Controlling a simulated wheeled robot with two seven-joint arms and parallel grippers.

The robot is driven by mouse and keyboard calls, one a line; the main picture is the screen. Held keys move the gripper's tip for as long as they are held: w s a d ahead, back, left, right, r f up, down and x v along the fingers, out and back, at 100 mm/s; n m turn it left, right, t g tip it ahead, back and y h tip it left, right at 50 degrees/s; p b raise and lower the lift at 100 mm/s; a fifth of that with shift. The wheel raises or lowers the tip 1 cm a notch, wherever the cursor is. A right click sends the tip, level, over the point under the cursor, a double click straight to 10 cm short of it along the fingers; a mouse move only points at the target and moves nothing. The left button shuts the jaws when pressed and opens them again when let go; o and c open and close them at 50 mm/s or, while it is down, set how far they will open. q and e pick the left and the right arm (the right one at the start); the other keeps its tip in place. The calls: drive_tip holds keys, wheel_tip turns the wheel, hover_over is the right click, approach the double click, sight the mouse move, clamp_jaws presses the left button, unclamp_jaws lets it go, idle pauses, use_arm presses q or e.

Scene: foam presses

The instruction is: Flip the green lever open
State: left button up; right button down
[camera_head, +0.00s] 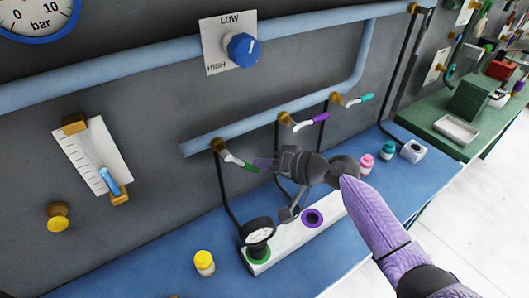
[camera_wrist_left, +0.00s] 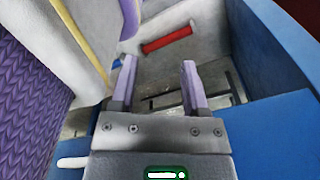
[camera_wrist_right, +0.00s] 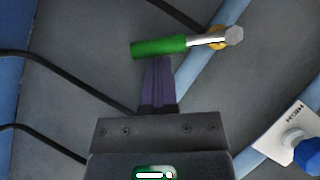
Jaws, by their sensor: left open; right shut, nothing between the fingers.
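The green lever (camera_head: 240,163) sits on a brass valve at the left end of the lower blue pipe. In the head view it points down and to the right. My right gripper (camera_head: 266,163) is shut and empty, its fingertips close to the lever's green end. In the right wrist view the green handle (camera_wrist_right: 160,47) lies across just beyond the shut fingertips (camera_wrist_right: 158,62); I cannot tell whether they touch. My left gripper (camera_wrist_left: 158,80) is open and empty in the left wrist view, away from the valves. It is not in the head view.
Purple (camera_head: 320,117) and cyan (camera_head: 366,98) levers sit further right on the same pipe. A blue knob (camera_head: 243,50) is above.

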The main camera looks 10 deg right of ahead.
drive_tip(key=a+f+m+y+b, duration=0.1)
drive_tip(key=m+b, duration=0.1)
drive_tip(key=s+a+f+m+y+b, duration=0.1)
drive_tip(key=m+b, duration=0.1)
drive_tip(key=b, duration=0.1)
drive_tip(key=a+f+m+t+y+b, duration=0.1)
drive_tip(key=y+b, duration=0.1)
drive_tip(key=shift+s+a+f+m, duration=0.25)
drive_tip(key=shift+a+m, duration=0.1)
drive_tip(key=shift+m, duration=0.05)
idle(0.4)
